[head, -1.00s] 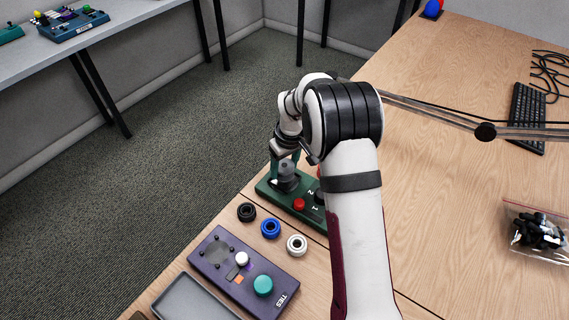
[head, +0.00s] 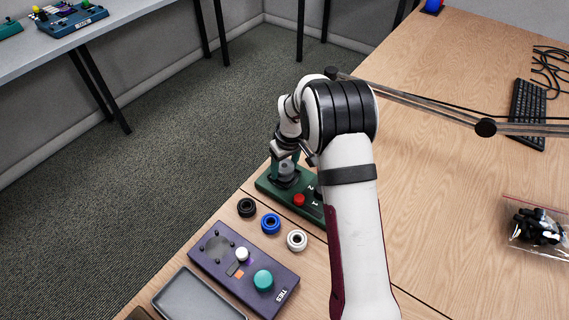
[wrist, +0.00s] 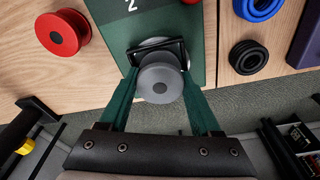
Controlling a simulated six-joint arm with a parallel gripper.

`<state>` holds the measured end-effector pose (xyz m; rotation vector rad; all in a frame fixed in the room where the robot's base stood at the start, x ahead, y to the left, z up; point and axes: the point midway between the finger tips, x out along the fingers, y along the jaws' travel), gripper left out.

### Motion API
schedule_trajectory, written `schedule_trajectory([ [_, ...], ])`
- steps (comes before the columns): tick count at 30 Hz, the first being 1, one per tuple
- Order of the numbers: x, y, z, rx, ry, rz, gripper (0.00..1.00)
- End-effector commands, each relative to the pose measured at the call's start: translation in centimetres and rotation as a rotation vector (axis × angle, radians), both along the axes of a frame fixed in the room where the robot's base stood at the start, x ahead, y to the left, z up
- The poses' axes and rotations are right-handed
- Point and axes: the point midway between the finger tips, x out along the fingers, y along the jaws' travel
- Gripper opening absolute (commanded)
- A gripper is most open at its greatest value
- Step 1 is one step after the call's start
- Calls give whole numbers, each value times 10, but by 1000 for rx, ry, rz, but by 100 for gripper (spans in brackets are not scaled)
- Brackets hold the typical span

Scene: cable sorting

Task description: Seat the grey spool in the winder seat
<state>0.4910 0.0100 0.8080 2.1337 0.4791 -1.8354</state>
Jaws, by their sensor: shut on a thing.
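The grey spool (wrist: 160,84) is between the two green fingers of my gripper (wrist: 160,76) in the wrist view. My gripper is shut on it. In the head view the grey spool (head: 286,168) is over the left end of the green winder (head: 264,187). In the wrist view the spool covers part of the pale round winder seat (wrist: 157,45) and a dark bar there. I cannot tell whether the spool touches the seat.
Black (head: 246,207), blue (head: 270,223) and white (head: 297,240) spools stand in a row by the winder. A red spool (wrist: 62,33) lies beside it. A purple box (head: 210,268) and a grey tray (head: 190,300) are nearer. The table edge is close on the left.

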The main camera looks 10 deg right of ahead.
Motion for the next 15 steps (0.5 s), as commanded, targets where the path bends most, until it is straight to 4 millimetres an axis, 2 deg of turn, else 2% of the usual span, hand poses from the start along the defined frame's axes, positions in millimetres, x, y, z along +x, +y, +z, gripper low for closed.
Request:
schedule_trajectory([
  [6, 0, 0, -1, 0, 0, 0, 10],
  [7, 0, 0, -1, 0, 0, 0, 68],
  [12, 0, 0, -2, 0, 0, 0, 99],
  [15, -1, 0, -2, 1, 3, 0, 99],
])
